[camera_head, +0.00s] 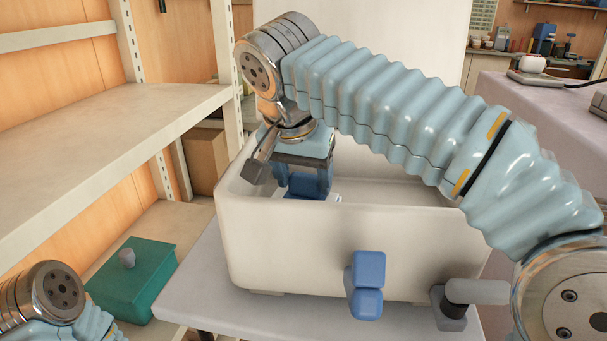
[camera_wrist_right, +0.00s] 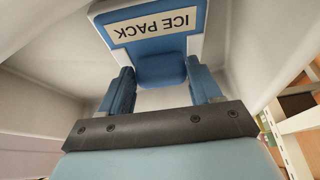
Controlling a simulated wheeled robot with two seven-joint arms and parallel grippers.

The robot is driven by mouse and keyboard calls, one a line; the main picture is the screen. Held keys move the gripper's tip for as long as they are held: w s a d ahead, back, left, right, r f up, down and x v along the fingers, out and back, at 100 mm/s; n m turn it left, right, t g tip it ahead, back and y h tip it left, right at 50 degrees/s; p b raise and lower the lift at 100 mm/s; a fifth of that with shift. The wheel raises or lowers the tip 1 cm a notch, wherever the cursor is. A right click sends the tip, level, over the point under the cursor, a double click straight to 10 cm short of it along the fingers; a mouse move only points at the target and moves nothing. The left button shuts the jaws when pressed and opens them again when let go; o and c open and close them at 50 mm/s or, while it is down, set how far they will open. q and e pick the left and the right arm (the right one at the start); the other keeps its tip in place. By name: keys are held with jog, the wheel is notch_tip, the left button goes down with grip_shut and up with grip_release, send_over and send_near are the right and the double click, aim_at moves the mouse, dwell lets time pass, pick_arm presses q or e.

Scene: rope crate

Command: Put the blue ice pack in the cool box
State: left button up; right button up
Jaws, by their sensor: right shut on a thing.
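The white cool box (camera_head: 330,245) stands open on a pale table, with its tall lid (camera_head: 360,50) upright behind it. My right gripper (camera_head: 309,178) reaches down inside the box at its left end. It is shut on the blue ice pack (camera_head: 304,188), which is largely hidden by the gripper and the front wall. In the right wrist view the ice pack (camera_wrist_right: 155,45) shows its white "ICE PACK" label, and its blue tab is between the two blue fingers (camera_wrist_right: 161,90). Pale box walls surround it. My left gripper is out of view.
A blue latch (camera_head: 367,285) is on the box front. A grey handle-like piece (camera_head: 470,293) is at the front right. A teal box (camera_head: 130,280) with a grey knob sits at lower left. Shelves (camera_head: 110,125) stand close on the left. Another table (camera_head: 545,115) is at the back right.

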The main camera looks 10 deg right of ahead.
jog(key=shift+f, duration=0.15)
jog(key=o, duration=1.3)
jog(key=shift+o, duration=0.2)
jog(key=p+v, duration=0.3)
jog(key=v, duration=1)
jog(key=shift+s+r, duration=0.2)
jog(key=shift+r, duration=0.1)
jog(key=shift+a, duration=0.15)
